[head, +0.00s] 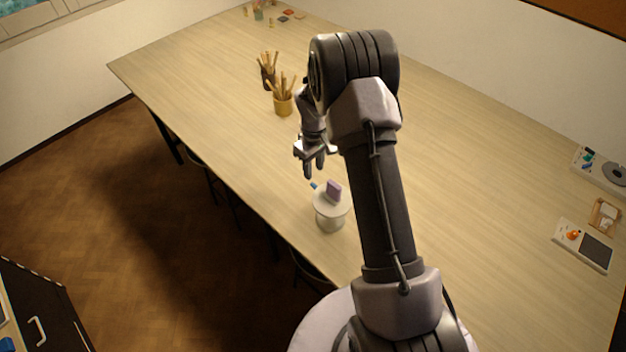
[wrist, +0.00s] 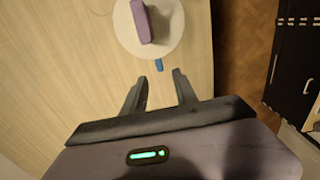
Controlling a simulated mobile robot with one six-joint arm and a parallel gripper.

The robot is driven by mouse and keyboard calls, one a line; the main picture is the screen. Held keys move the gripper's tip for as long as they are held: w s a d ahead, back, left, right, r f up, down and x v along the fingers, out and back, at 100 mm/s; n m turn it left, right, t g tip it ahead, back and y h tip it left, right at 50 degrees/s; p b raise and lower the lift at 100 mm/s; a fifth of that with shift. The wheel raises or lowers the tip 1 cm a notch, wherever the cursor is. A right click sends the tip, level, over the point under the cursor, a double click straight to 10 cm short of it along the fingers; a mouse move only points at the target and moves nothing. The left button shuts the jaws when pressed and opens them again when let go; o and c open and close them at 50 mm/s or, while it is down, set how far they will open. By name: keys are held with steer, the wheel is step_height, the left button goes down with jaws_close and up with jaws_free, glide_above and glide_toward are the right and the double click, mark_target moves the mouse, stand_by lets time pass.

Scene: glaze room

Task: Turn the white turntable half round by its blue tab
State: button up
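The white turntable (head: 325,206) is a round disc on a pale base near the table's edge. A purple block (head: 334,188) stands on it; the block also shows in the wrist view (wrist: 141,21). The blue tab (head: 313,185) sticks out from the disc's rim toward my gripper (head: 314,174). In the wrist view, the turntable (wrist: 168,35) is at the top and the blue tab (wrist: 158,65) points down toward the gap between my fingertips (wrist: 160,75). My gripper is open and empty, with the tab just beyond the fingertips. I cannot tell the height gap.
A yellow cup of sticks (head: 283,104) and a dark holder with more sticks (head: 267,76) stand farther up the table (head: 470,160). Trays with small items (head: 583,246) lie at the far right. The table around the turntable is mostly clear. Dark drawers (wrist: 296,60) stand beyond the table's edge.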

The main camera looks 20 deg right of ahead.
mark_target(314, 184)
step_height(314, 184, down, 7)
steer(key=shift+f, duration=0.1)
jaws_close()
steer(key=shift+d, duration=0.1)
stand_by(1.4)
